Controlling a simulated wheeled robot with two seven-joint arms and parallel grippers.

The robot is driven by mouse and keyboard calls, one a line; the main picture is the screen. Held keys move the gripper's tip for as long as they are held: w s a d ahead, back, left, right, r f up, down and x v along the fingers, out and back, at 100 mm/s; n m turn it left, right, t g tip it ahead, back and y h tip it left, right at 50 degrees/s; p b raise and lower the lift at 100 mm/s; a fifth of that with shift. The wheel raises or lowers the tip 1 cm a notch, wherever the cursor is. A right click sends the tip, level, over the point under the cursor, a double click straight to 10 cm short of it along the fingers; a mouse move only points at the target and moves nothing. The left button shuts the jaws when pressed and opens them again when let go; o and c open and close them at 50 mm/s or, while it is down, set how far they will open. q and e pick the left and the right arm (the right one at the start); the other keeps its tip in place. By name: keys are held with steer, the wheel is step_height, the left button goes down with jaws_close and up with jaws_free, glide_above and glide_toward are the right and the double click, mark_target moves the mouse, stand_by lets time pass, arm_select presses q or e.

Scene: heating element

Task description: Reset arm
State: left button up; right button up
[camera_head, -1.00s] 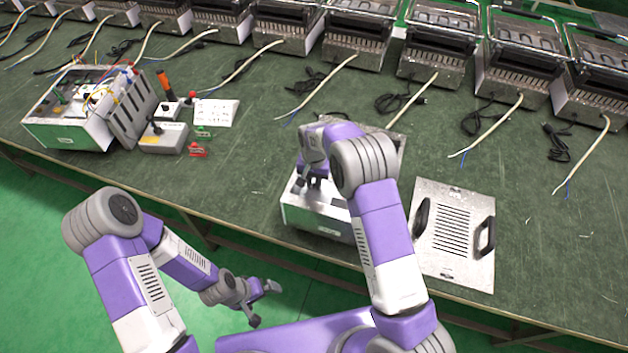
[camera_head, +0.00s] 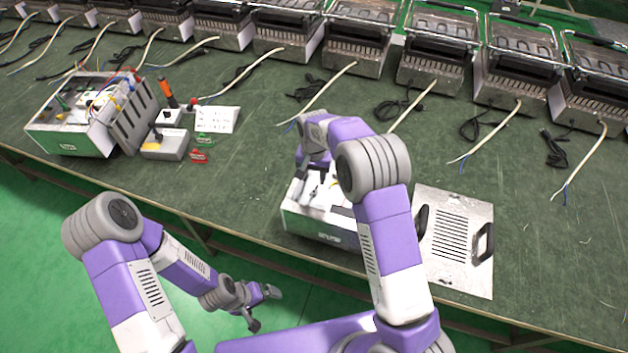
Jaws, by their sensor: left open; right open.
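My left gripper (camera_head: 264,308) is open and empty, low in front of the table's near edge, over the green floor. My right gripper (camera_head: 308,195) is over the white and metal box (camera_head: 320,231) at the table's near edge, with its fingers pointing down. It looks open, and nothing shows between its fingers. My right forearm hides much of the box. I cannot tell whether the fingers touch anything inside it.
A metal panel with two black handles (camera_head: 454,262) lies right of the box. An open wired unit (camera_head: 65,139) and a grey tester block (camera_head: 165,147) stand at the left. Metal heaters (camera_head: 436,60) line the back, with loose cables in front. The table (camera_head: 245,170) is clear mid-left.

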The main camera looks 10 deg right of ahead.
steer(key=shift+r, duration=0.35)
